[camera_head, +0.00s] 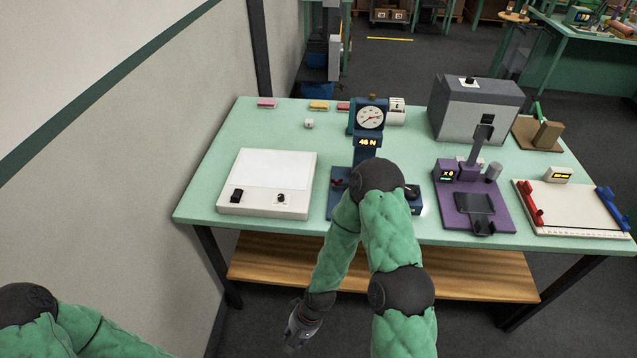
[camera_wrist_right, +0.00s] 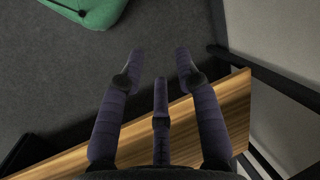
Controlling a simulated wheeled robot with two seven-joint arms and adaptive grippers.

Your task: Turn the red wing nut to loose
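A small red part, which looks like the red wing nut (camera_head: 337,183), sits at the left of the base of the blue gauge stand (camera_head: 367,144). My right gripper (camera_head: 298,338) hangs low in front of the table, well below and apart from the nut. In the right wrist view my right gripper (camera_wrist_right: 160,68) has its fingers spread and empty. My left arm shows at the lower left; its gripper is out of the picture.
The green table (camera_head: 212,187) also holds a white panel box (camera_head: 268,183), a purple device (camera_head: 471,205), a grey box (camera_head: 475,110) and a white board with red and blue clamps (camera_head: 570,207). A wooden shelf (camera_head: 470,275) lies underneath, near my right gripper. A wall stands at the left.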

